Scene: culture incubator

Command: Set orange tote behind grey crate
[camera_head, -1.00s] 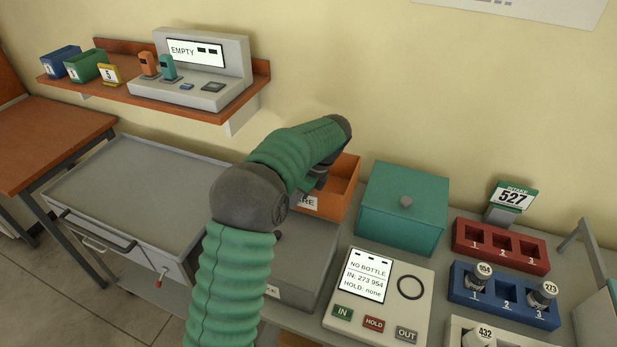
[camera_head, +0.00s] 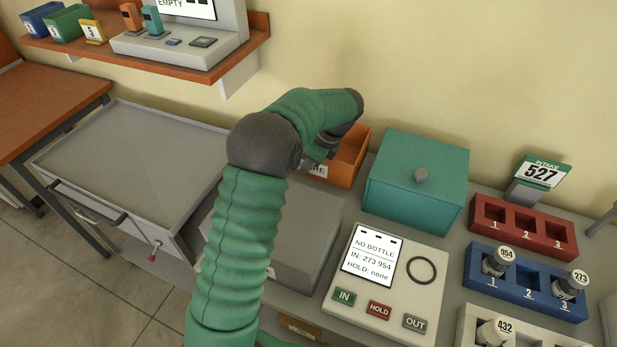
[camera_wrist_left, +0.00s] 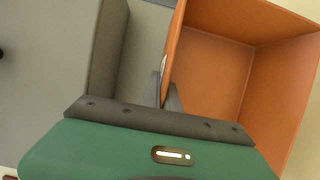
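The orange tote (camera_head: 349,157) is open-topped, with a white label on its front. It is beyond the grey crate (camera_head: 318,222) and left of the teal box; my arm partly hides both. I cannot tell whether the tote rests on the bench. The tote's inside (camera_wrist_left: 215,65) fills the right of the left wrist view, and the crate (camera_wrist_left: 50,60) is at the left with a gap between. My left gripper (camera_wrist_left: 167,90) has its fingers close together on either side of the tote's near wall and appears shut on it. My right gripper is not in view.
The teal lidded box (camera_head: 415,190) stands close right of the tote. A bottle panel (camera_head: 385,285), a red rack (camera_head: 522,228) and a blue rack (camera_head: 525,285) fill the bench's right. A grey cart (camera_head: 130,160) with an empty top stands left. A shelf (camera_head: 150,60) hangs above.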

